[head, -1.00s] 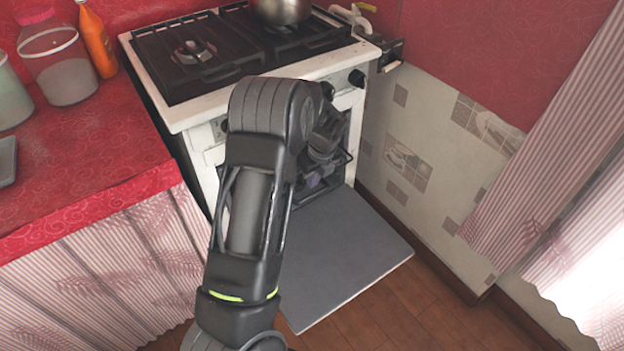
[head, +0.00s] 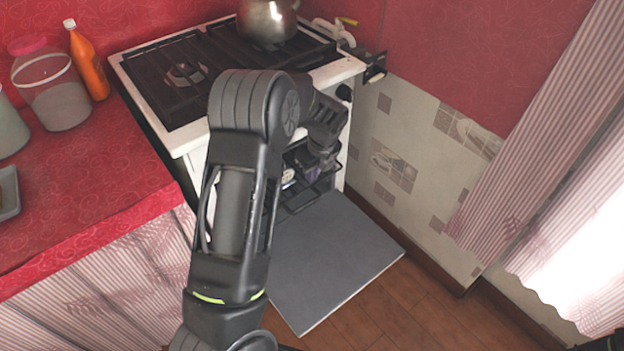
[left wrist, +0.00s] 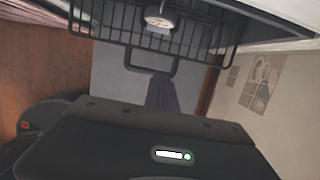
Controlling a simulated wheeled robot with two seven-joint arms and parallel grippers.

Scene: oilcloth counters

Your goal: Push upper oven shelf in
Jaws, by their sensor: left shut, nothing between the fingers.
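The oven below the stove top is open, and its grey door (head: 330,262) lies folded down. A dark wire shelf (head: 297,203) shows at the oven mouth, partly hidden by my left arm. In the left wrist view the wire shelf (left wrist: 195,40) spans the top, with a front loop hanging toward the gripper and a small round item (left wrist: 160,18) on it. My left gripper (head: 322,166) is shut and empty at the oven front. Its dark fingers (left wrist: 163,95) show close to the loop; I cannot tell whether they touch it.
A metal kettle (head: 268,22) stands on the stove top (head: 185,75). A red counter (head: 85,185) with a jar (head: 52,92) and an orange bottle (head: 88,62) is at left. A tiled wall (head: 415,160) closes the right side. Wooden floor (head: 375,320) is clear in front.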

